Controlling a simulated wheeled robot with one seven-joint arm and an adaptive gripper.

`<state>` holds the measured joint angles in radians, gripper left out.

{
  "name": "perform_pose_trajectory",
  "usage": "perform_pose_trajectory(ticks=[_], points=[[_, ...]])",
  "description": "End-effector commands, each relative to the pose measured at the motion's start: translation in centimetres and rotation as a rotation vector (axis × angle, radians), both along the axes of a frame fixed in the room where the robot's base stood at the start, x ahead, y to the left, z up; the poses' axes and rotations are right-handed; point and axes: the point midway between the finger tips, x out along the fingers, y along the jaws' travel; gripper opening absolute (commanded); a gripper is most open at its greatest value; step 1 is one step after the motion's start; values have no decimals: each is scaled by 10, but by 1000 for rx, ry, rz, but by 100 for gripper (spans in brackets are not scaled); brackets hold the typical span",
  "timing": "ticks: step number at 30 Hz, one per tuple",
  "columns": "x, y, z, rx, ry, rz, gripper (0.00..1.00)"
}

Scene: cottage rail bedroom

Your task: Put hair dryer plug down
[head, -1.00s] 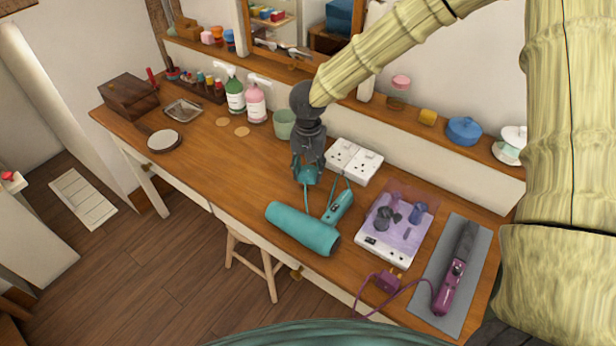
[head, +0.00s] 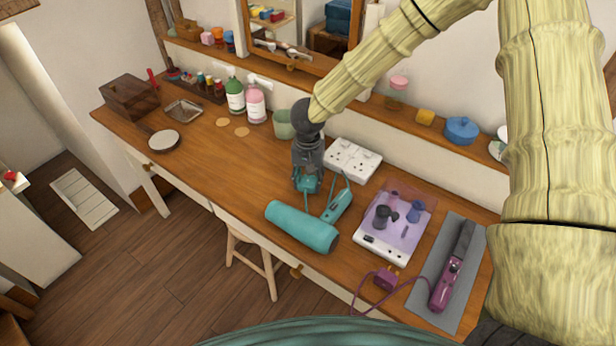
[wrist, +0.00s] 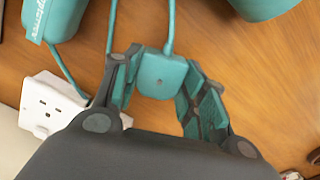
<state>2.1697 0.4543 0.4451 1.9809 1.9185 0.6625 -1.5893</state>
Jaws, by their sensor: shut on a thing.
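The teal hair dryer plug (wrist: 162,75) is between the fingers of my gripper (wrist: 150,85), which is shut on it. In the head view my gripper (head: 307,182) points down with the plug (head: 308,184) low over the wooden desk; I cannot tell whether the plug touches the top. The teal hair dryer (head: 302,227) lies on the desk in front of the gripper, its handle (head: 338,205) to the right. A teal cord joins the plug and the dryer. The dryer also shows at the top of the wrist view (wrist: 62,15).
A white double socket (head: 353,160) is right behind the gripper. A clear-lidded box (head: 397,228) and a purple styling iron (head: 455,268) on a grey mat lie to the right. A green cup (head: 284,124) and pump bottles stand behind.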

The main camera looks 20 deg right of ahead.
Motion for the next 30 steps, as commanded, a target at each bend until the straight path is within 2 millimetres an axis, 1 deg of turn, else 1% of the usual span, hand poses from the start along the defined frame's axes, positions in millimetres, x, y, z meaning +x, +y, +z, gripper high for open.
perform_pose_trajectory(ticks=[1, 2, 3, 5, 6, 16, 22, 23, 24, 30], points=[[0, 0, -1, 0, 1, 0, 18], [0, 0, -1, 0, 1, 0, 44], [0, 0, -1, 0, 0, 0, 51], [0, 0, -1, 0, 0, 0, 62], [0, 0, -1, 0, 0, 0, 64], [0, 0, -1, 0, 0, 0, 64], [0, 0, 7, 0, -1, 1, 64], [1, 0, 10, 0, -2, 1, 64], [1, 0, 20, 3, -2, -2, 64], [0, 0, 57, 3, -2, -2, 64]])
